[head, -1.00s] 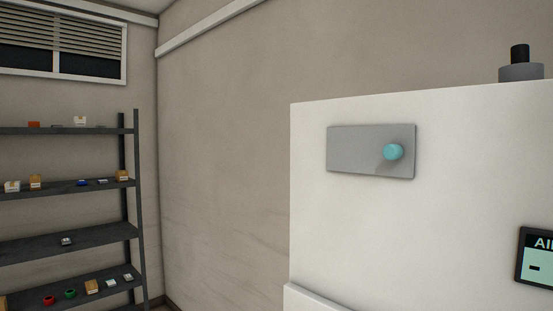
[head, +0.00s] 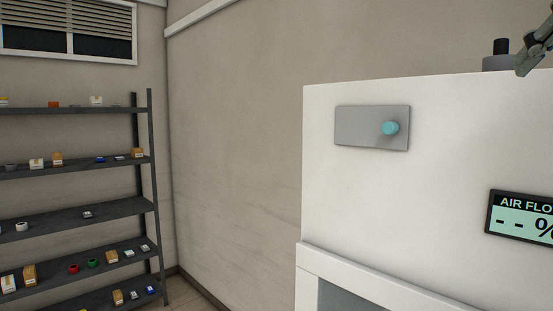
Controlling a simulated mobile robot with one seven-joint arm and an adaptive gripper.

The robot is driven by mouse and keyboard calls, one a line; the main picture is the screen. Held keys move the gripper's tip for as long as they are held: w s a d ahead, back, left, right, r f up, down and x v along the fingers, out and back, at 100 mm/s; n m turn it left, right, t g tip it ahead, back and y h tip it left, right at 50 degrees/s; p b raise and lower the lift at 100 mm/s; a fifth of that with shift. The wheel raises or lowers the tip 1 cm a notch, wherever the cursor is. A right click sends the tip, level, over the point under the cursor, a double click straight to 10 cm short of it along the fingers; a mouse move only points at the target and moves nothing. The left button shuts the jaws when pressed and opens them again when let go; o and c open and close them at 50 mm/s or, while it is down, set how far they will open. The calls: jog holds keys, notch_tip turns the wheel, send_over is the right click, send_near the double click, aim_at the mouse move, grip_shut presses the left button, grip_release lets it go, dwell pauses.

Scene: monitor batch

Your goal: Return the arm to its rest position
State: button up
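Part of my gripper (head: 533,56) shows at the top right corner of the head view, in front of the top right of a white cabinet (head: 400,200). Only a dark finger part is visible and the rest of my arm is out of frame. Whether it is open or shut cannot be made out. I see nothing held in the visible part.
The cabinet front carries a grey plate (head: 355,126) with a teal knob (head: 390,128) and an air flow display (head: 522,217), cut off at right. A dark cylinder (head: 501,47) stands on its top. A dark shelf rack (head: 75,211) with small items stands at left.

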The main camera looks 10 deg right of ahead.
jog(key=w+a+f+n+g+y, duration=0.1)
jog(key=w+a+f, duration=0.25)
jog(key=f, duration=0.35)
jog(key=w+a+f+g+y+p, duration=0.1)
jog(key=w+a+f, duration=0.2)
jog(key=a+f, duration=0.3)
jog(key=w+a+f+n+g+y, duration=0.1)
jog(key=w+a+f, duration=0.2)
jog(key=f, duration=0.5)
jog(key=s+a+f, duration=0.1)
jog(key=a+f, duration=0.2)
jog(key=f, duration=0.5)
jog(key=s+a+f+n+g, duration=0.1)
jog(key=s+a+f, duration=0.1)
jog(key=f, duration=0.6)
jog(key=s+a+f+g+h+p, duration=0.1)
jog(key=a+f, duration=0.2)
jog(key=f, duration=0.5)
jog(key=shift+s+a+f+n, duration=0.2)
jog(key=shift+s+a+n, duration=0.1)
jog(key=shift+s, duration=0.1)
